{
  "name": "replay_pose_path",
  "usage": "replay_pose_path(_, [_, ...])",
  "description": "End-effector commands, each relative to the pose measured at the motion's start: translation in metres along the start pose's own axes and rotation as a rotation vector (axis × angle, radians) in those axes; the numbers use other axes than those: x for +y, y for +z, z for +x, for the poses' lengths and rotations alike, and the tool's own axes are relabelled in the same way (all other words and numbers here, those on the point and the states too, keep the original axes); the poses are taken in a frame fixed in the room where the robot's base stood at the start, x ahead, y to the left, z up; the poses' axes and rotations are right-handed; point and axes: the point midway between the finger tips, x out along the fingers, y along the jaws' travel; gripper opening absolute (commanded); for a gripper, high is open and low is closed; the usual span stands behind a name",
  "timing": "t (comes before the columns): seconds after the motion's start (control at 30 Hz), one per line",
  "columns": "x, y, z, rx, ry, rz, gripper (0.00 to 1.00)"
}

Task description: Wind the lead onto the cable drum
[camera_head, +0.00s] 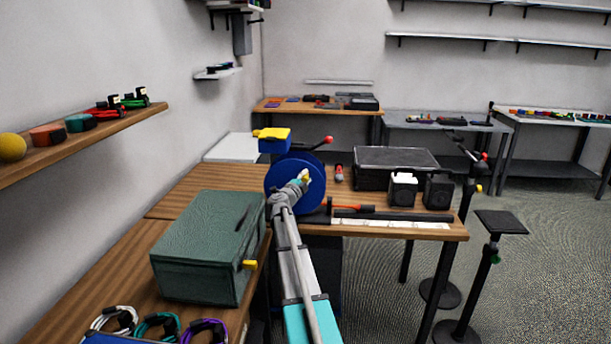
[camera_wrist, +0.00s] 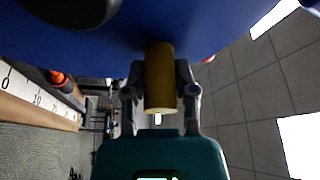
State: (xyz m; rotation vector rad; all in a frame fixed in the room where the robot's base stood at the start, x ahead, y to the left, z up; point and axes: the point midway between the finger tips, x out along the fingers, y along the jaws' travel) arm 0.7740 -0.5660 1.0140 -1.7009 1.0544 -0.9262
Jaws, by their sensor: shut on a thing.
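The blue cable drum (camera_head: 312,193) stands upright at the near edge of the wooden bench in the head view. Its blue face (camera_wrist: 190,18) fills the top of the wrist view. A yellow crank handle (camera_wrist: 160,75) sticks out from that face. My gripper (camera_wrist: 160,100) is shut around the handle, one finger on each side. In the head view my gripper (camera_head: 292,192) is at the drum's front and covers part of it. I cannot make out the lead on the drum in either view.
A green box (camera_head: 207,245) stands left of my arm. Coiled white, teal and purple cables (camera_head: 157,326) lie in front of it. A black case (camera_head: 395,165) and two dark speakers (camera_head: 403,190) stand right of the drum. A ruler strip (camera_head: 390,222) runs along the bench's front edge.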

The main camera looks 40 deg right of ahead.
Motion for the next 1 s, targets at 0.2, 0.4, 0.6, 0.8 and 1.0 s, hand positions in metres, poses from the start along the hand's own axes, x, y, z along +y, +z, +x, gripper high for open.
replay_pose_path(0.2, [0.002,-0.0008,0.0019,-0.001,0.011,0.024,0.0])
replay_pose_path(0.4, [0.0021,-0.0009,0.0019,-0.001,0.011,0.025,0.0])
replay_pose_path(0.6, [0.0022,-0.0011,0.0019,-0.001,0.011,0.024,0.55])
replay_pose_path(0.8, [0.0022,-0.0017,0.0016,0.0,0.011,0.024,0.71])
replay_pose_path(1.0, [0.0023,-0.002,0.0015,0.0,0.011,0.024,0.71])
